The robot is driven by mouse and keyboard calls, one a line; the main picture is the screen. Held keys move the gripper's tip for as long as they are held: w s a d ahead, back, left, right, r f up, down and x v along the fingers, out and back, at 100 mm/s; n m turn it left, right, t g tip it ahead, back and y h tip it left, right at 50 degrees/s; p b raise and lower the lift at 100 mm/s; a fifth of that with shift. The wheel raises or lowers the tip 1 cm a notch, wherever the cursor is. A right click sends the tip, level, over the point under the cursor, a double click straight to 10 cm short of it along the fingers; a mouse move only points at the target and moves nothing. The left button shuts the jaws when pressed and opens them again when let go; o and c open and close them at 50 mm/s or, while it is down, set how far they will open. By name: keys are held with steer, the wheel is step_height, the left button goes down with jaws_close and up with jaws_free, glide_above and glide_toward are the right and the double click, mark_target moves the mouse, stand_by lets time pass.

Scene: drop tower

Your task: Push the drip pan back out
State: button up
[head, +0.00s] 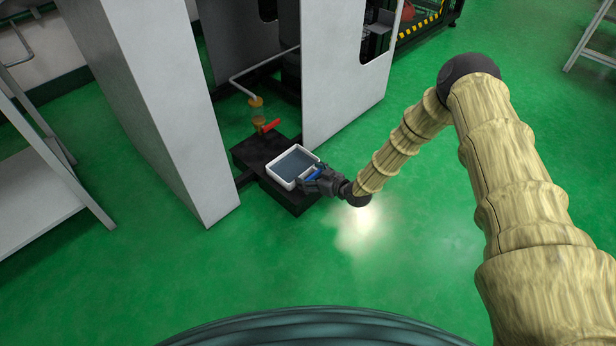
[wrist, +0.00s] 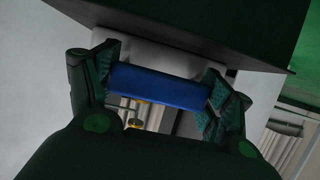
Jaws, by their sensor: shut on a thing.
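The drip pan (head: 277,178) is a shallow white tray with a dark grey inside. It is on a black base (head: 287,198) at the tower's opening, with its near side toward me. My gripper (head: 311,177) is shut on the pan's blue handle (head: 313,173). The wrist view shows the blue handle (wrist: 160,87) between both fingers, with the pan's pale wall just behind it. The fingers hide part of the handle and the near rim.
A valve with a red lever (head: 271,126) and a pipe (head: 262,68) stand behind the pan. Grey tower panels rise left (head: 165,110) and right (head: 345,75) of the opening. A grey shelf (head: 40,190) stands far left. Green floor (head: 400,260) is clear in front.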

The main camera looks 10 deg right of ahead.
steer(key=shift+s+d, duration=0.15)
steer(key=shift+d, duration=0.1)
steer(key=o, duration=1.1)
steer(key=v, duration=1.2)
steer(key=shift+a, duration=0.1)
